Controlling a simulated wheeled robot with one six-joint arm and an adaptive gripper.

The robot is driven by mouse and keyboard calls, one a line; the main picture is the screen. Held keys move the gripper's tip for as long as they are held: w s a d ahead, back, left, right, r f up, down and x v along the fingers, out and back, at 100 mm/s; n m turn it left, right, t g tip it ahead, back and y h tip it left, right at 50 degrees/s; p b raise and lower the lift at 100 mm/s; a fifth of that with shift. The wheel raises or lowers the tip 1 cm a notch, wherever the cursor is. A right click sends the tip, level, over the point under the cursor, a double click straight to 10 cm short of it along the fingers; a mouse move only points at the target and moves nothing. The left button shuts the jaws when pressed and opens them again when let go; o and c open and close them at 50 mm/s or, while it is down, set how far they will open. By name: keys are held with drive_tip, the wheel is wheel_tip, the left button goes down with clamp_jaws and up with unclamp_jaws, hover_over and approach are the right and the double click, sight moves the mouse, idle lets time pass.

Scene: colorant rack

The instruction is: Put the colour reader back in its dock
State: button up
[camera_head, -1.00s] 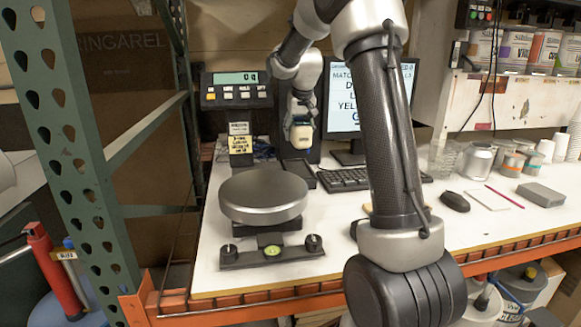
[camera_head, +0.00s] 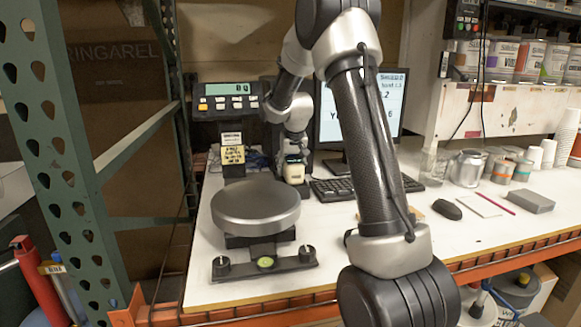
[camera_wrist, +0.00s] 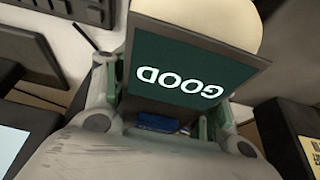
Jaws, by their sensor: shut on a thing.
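The colour reader (camera_head: 294,173) is a small cream-coloured block in the head view, hanging below my gripper (camera_head: 296,146). In the wrist view the reader (camera_wrist: 195,75) shows a dark green screen reading "GOOD" and a rounded cream end. The fingers of my gripper (camera_wrist: 160,110) are shut on its two sides. A dark base (camera_head: 303,189), which looks like the dock, sits on the bench right under the reader. I cannot tell whether the reader touches it or is seated, because the reader and arm cover much of it.
A scale with a round grey plate (camera_head: 255,205) stands in front. Its display (camera_head: 228,98) and a yellow-labelled post (camera_head: 232,155) are left of the reader. A keyboard (camera_head: 345,189) and monitor (camera_head: 393,110) are right. Cans (camera_head: 467,168) and a mouse (camera_head: 446,209) lie farther right.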

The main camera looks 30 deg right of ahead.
drive_tip(key=o, duration=1.7)
drive_tip(key=shift+r, duration=0.3)
drive_tip(key=v, duration=1.1)
drive_tip(key=shift+s+a+r, duration=0.15)
drive_tip(key=shift+s+r, duration=0.1)
drive_tip(key=shift+s, duration=0.05)
drive_tip(key=s+a+r+n, duration=0.1)
drive_tip(key=s+a+r, duration=0.15)
drive_tip(key=s, duration=0.85)
drive_tip(key=s+a+r+n, duration=0.1)
drive_tip(key=s+a+r, duration=0.15)
drive_tip(key=s, duration=0.75)
drive_tip(key=shift+n+y, duration=0.6)
drive_tip(key=s+a+f, duration=0.1)
drive_tip(key=s, duration=0.4)
drive_tip(key=s+a+f, duration=0.1)
drive_tip(key=s+f, duration=0.1)
drive_tip(key=s, duration=0.3)
drive_tip(key=s+a+f, duration=0.1)
drive_tip(key=s+f, duration=0.1)
drive_tip(key=s, duration=0.3)
drive_tip(key=shift+a, duration=0.3)
